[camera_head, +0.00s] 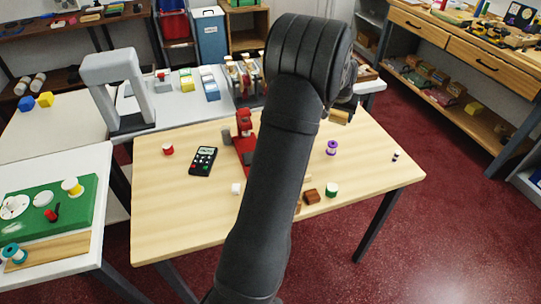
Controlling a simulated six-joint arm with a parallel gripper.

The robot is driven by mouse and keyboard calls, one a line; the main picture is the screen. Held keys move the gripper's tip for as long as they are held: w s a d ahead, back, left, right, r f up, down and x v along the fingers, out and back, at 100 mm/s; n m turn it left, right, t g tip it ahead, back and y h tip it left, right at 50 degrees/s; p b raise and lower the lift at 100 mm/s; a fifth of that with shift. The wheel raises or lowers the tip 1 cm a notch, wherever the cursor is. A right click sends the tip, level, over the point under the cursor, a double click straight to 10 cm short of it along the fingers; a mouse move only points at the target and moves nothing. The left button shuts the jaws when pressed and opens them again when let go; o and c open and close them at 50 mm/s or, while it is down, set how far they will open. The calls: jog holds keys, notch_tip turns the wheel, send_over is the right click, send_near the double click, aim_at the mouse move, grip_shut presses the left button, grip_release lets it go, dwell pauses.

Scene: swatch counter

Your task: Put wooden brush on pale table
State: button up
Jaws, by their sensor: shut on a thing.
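My gripper (346,104) is partly hidden behind my dark arm, over the back right part of the pale wooden table. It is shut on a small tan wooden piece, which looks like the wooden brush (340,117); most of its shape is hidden. The brush appears held above the table, though its exact height is hard to tell. The pale table (385,178) fills the middle of the view, with my arm crossing in front of it.
On the table are a red spool (167,149), a dark calculator-like device (203,161), a red tool (244,135), a purple spool (332,147), a brown block (312,196) and a green-and-white spool (332,189). The right side is mostly clear. A grey arch (118,75) stands behind left.

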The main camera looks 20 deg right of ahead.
aim_at(334, 120)
jog(key=f, duration=0.1)
jog(key=w+f, duration=0.1)
jog(key=f, duration=0.1)
jog(key=shift+w+a+f, duration=0.2)
jog(key=shift+a, duration=0.15)
jog(key=w+a+f, duration=0.1)
jog(key=w+f, duration=0.1)
jog(key=w, duration=0.1)
jog(key=w+a+f, duration=0.2)
jog(key=w, duration=0.1)
jog(key=w+a+f, duration=0.1)
jog(key=w+f, duration=0.1)
jog(key=w, duration=0.1)
jog(key=shift+a, duration=0.15)
jog(key=shift+w+f, duration=0.1)
jog(key=shift+f, duration=1.9)
jog(key=o, duration=1)
jog(key=shift+f, duration=0.15)
jog(key=shift+c, duration=0.2)
jog(key=v, duration=1.2)
